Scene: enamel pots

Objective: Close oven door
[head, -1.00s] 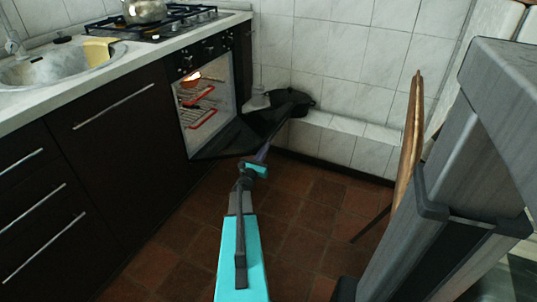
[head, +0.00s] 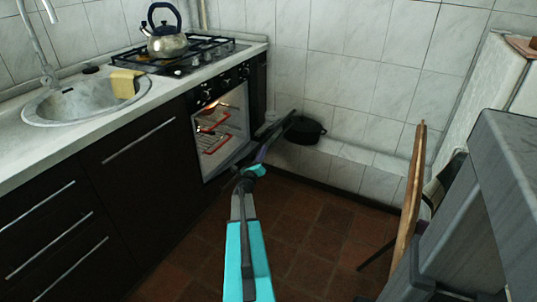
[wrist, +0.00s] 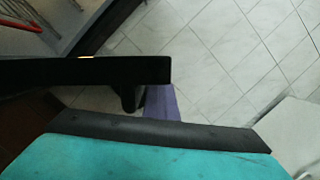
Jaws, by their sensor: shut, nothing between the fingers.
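The oven (head: 222,125) is built into the dark cabinets, its lit cavity showing red-edged racks. Its black door (head: 279,130) is partly raised, seen nearly edge-on, and still stands away from the opening. My gripper (head: 262,153), with purplish fingers, is shut and empty at the door's outer side. In the wrist view the door is a black bar (wrist: 85,72) crossing the left half, and my purple fingertip (wrist: 162,103) shows just beyond its right end. I cannot tell whether they touch. Part of the gripper is hidden by the door and my wrist.
A black pot (head: 306,130) sits on the tiled ledge (head: 345,160) behind the door. A kettle (head: 167,42) stands on the hob (head: 185,55), left of it a sink (head: 85,98). A wooden board-like object (head: 410,200) stands at right. The brown floor (head: 315,235) between is clear.

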